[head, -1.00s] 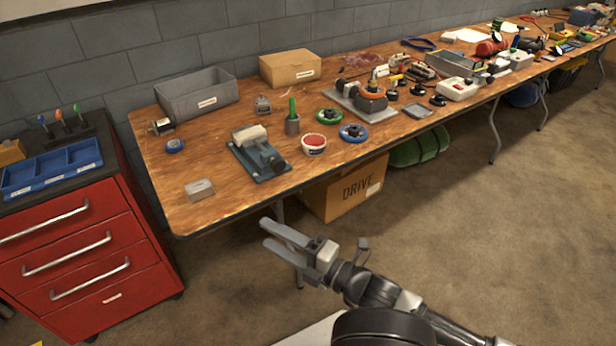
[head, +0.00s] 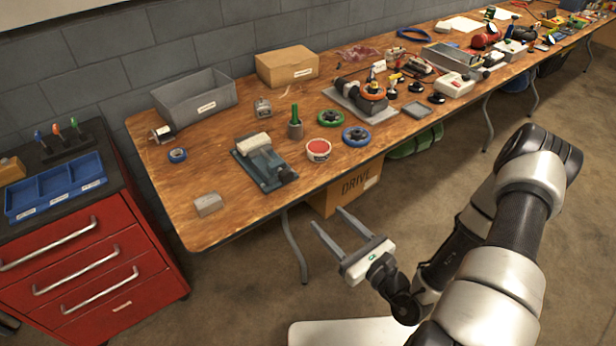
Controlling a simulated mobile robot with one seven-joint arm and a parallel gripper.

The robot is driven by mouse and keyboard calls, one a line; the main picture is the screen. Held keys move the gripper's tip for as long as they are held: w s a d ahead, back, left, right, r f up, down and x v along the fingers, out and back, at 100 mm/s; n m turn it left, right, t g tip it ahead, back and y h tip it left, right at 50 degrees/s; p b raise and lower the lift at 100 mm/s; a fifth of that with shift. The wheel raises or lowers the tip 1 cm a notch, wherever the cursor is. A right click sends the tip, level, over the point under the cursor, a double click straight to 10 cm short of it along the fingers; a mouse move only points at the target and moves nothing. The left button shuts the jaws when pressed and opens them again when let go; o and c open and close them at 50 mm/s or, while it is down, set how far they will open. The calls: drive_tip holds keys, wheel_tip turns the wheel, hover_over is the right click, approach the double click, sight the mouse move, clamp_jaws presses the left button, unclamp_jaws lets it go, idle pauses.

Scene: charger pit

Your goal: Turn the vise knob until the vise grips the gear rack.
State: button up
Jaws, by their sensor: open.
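The vise (head: 265,168) is a blue-grey device lying on the wooden table near its front left part. A pale block (head: 252,141) sits at its far end; I cannot tell whether this is the gear rack or part of the vise. A dark round end, which looks like the vise knob (head: 288,175), is at the near right end, facing the table's front edge. Whether the jaws touch anything is too small to tell. My gripper (head: 328,217) is open and empty, in front of the table edge, below and right of the vise, with its fingers pointing toward the table.
On the table (head: 225,222), a red-topped tub (head: 318,150), a green-handled tool in a cup (head: 295,125) and a blue ring (head: 356,136) stand right of the vise. A small grey block (head: 208,204) lies left. A red drawer cabinet (head: 80,260) stands at left.

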sight(288, 179)
drive_tip(key=b+x, duration=0.1)
drive_tip(key=x, duration=1.6)
drive_tip(key=shift+w+a, duration=0.1)
drive_tip(key=shift+a, duration=0.1)
drive_tip(key=c, duration=1.1)
drive_tip(key=shift+o, duration=0.2)
drive_tip(key=m+p, duration=0.2)
drive_tip(key=m, duration=0.1)
drive_tip(key=shift+r+m+p, duration=0.15)
drive_tip(key=shift+m+p, duration=0.15)
drive_tip(key=shift+m, duration=0.1)
drive_tip(key=m+p, duration=0.2)
drive_tip(key=m, duration=0.3)
drive_tip(key=shift+m+p, duration=0.3)
drive_tip(key=shift+p, duration=0.1)
drive_tip(key=m+p, duration=0.1)
drive_tip(key=m, duration=0.3)
drive_tip(key=shift+p, duration=0.3)
drive_tip(key=m+p, duration=0.1)
drive_tip(key=m, duration=0.4)
drive_tip(key=shift+a, duration=0.1)
